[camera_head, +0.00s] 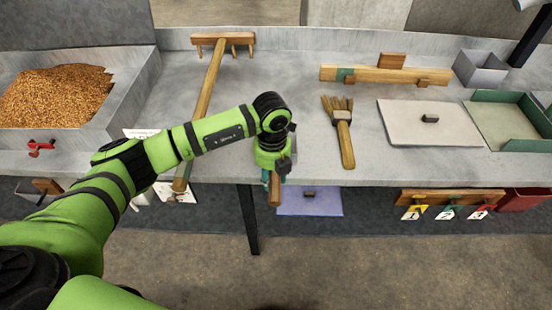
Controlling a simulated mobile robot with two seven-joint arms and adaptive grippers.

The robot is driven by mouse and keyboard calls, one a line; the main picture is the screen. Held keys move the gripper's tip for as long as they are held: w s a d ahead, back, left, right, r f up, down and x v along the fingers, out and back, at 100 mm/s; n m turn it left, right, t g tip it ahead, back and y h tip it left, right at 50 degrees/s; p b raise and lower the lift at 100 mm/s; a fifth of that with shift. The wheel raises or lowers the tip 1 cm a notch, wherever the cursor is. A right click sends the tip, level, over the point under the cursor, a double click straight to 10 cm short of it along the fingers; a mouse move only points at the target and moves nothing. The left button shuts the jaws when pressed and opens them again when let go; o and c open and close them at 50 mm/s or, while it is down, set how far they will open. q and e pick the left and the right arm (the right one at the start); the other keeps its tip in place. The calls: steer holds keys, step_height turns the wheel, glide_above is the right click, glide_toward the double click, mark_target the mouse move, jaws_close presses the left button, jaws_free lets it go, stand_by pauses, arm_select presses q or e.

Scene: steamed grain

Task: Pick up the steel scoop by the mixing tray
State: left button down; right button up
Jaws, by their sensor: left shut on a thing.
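My left gripper (272,182) points down at the front edge of the grey counter (300,110). It is shut on a wooden handle (275,196) that sticks out toward me past the edge. No steel scoop shows clearly elsewhere. A grey metal tray of brown grain (60,95) stands on the left. My right gripper is not in view.
A long wooden rake (208,85) lies left of my wrist, partly behind my arm. A brush (343,130), a pale lidded board (428,122), a green-rimmed tray (505,97) and a grey open box (480,70) are to the right. A lilac panel (310,203) shows below the counter.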

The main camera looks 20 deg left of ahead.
arm_select(q)
steer(key=shift+r, duration=0.15)
steer(key=shift+w+r, duration=0.1)
steer(key=shift+r, duration=0.55)
step_height(320, 180, up, 2)
steer(key=shift+r+b, duration=0.25)
steer(key=shift+b, duration=0.1)
steer(key=w+d+r+b, duration=0.2)
steer(key=w+d+r, duration=0.5)
steer(key=w+d, duration=0.1)
steer(key=shift+w+b, duration=0.25)
steer(key=shift+b, duration=0.1)
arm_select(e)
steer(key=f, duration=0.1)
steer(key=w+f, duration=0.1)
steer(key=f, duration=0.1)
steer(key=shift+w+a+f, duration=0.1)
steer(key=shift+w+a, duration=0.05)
